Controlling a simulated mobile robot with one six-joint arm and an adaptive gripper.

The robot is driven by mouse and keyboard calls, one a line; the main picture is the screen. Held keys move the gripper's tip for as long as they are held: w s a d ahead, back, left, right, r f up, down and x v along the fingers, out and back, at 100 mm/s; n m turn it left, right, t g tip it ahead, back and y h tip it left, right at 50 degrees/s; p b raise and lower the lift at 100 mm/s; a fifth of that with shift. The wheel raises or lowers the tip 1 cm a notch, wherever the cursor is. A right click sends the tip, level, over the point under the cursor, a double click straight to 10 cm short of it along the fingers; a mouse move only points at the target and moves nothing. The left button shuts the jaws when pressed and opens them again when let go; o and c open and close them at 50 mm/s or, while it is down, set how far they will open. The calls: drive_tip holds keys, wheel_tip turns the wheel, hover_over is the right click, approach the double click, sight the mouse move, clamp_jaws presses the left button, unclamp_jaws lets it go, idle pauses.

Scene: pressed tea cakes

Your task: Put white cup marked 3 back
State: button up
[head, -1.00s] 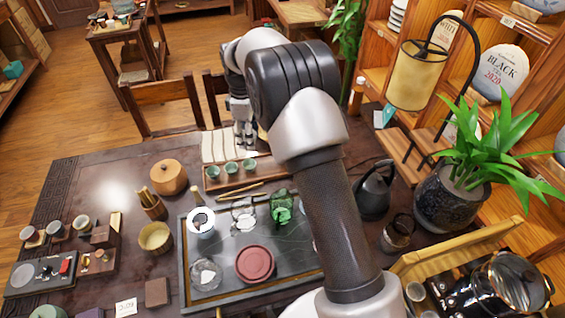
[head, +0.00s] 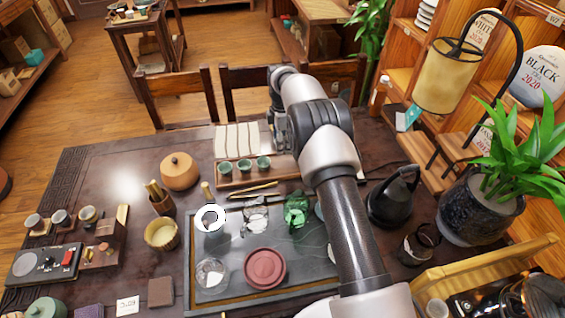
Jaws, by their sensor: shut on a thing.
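My gripper (head: 281,133) is at the far side of the table, pointing down by the right end of the wooden tray (head: 283,173) with its green cups. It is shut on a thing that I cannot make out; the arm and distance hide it. I cannot pick out a white cup marked 3. Small pale cups (head: 60,218) stand in a row at the table's left, with no number readable.
A dark kettle (head: 392,202) and potted plant (head: 480,208) stand at right. Pale cloth strips (head: 237,140) lie beside the gripper.

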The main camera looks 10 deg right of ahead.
sight(282, 165)
wheel_tip(282, 165, down, 8)
drive_tip(key=shift+f+b, duration=0.25)
drive_tip(key=shift+b, duration=0.7)
drive_tip(key=shift+f, duration=0.2)
drive_tip(key=o, duration=1.1)
